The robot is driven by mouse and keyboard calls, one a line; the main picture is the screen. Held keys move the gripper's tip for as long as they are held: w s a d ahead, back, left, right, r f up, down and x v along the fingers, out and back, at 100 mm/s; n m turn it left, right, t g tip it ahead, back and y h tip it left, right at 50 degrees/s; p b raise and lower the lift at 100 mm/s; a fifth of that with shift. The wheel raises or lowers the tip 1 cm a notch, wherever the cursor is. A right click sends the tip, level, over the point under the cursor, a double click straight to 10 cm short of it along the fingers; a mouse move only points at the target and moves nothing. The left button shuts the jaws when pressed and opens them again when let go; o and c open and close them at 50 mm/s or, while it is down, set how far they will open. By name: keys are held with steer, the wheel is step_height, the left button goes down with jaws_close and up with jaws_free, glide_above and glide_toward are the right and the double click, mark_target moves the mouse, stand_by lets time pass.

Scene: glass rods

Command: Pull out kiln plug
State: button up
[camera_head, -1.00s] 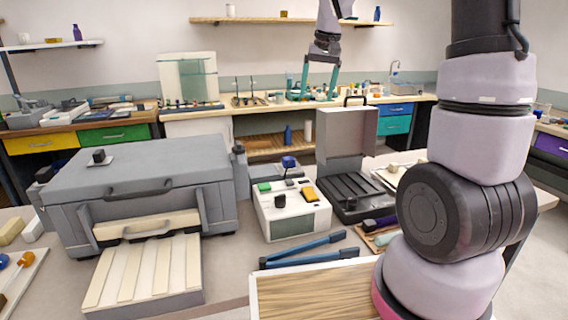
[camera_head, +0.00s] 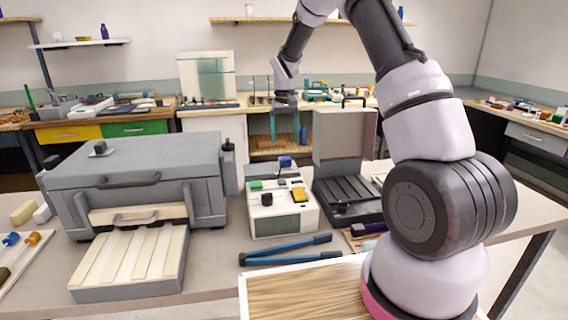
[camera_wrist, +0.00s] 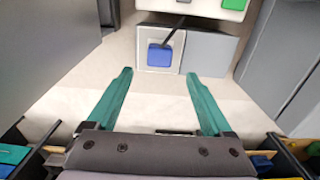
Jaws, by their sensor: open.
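The blue plug (camera_head: 285,162) sits on top of a small grey-and-white block (camera_head: 279,176) behind the white control box (camera_head: 283,215). In the wrist view the blue plug (camera_wrist: 160,55) is a square block with a dark cord running from it toward the control box. The grey kiln (camera_head: 140,180) stands to the left, with its front tray out. My gripper (camera_head: 287,138) has teal fingers. It is open and empty, above and behind the plug in the head view. In the wrist view the plug lies ahead of the fingertips (camera_wrist: 157,75), between their lines, and untouched.
An open dark case (camera_head: 346,138) with its lid raised stands right of the control box. Blue tongs (camera_head: 290,255) and a wooden-surfaced tray (camera_head: 300,290) lie in front. A back bench (camera_head: 250,106) holds glassware.

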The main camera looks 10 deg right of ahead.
mark_target(285, 157)
steer(key=shift+f, duration=4.5)
jaws_close()
steer(key=shift+r, duration=0.15)
steer(key=shift+r, duration=2.85)
